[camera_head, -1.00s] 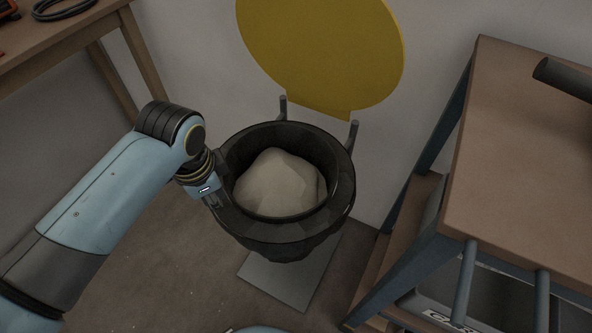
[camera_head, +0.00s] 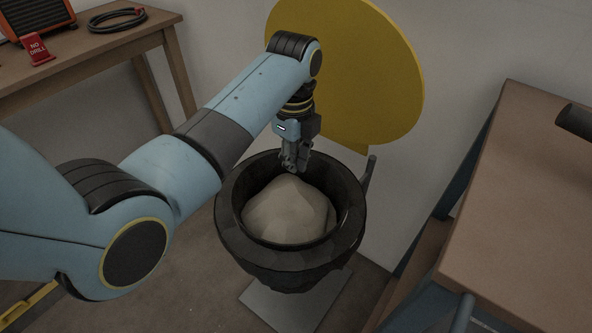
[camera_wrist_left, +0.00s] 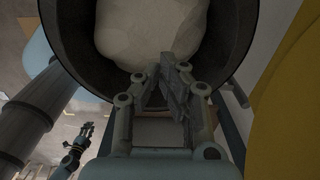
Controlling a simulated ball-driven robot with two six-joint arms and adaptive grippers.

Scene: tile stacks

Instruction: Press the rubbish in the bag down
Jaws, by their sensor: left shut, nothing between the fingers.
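The rubbish (camera_head: 290,212) is a pale beige, rounded heap inside a dark bag (camera_head: 285,270) that hangs from a thick black ring (camera_head: 232,205). The rubbish also shows at the top of the left wrist view (camera_wrist_left: 150,30). My left gripper (camera_head: 293,166) points down over the back of the ring's opening, at the far edge of the heap. Its fingers are shut and empty. In the left wrist view its fingertips (camera_wrist_left: 163,78) overlap the heap's edge; I cannot tell whether they touch it. My right gripper (camera_wrist_left: 84,132) shows small at the lower left there.
A round yellow lid (camera_head: 360,75) stands raised behind the ring, close to my left wrist. A brown table (camera_head: 535,190) stands at the right. A wooden bench (camera_head: 95,50) with a coiled black cable (camera_head: 117,20) stands at the back left. A grey plate (camera_head: 290,300) lies below the bag.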

